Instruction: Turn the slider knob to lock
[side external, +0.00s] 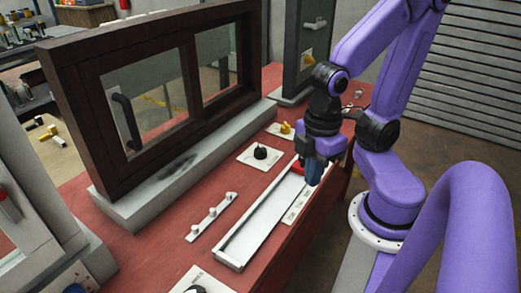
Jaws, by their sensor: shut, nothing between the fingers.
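A long white slider track (245,238) lies on the red table, running from the lower middle up toward my gripper. A small red piece (297,164), which looks like the slider knob, shows at the track's far end, partly hidden by my gripper. My gripper (314,180) points down over the far right part of the track, close beside the red piece. Its fingers are shut and empty. I cannot tell whether the fingers touch the red piece or the track. A labelled white strip (296,208) runs along the track's right side.
A dark-framed window (95,120) stands on a grey base at the left. A black knob (261,152) on a white plate, a yellow knob (285,128) and a strip with several small white knobs (211,213) sit on the table (150,240). Bare table lies between them.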

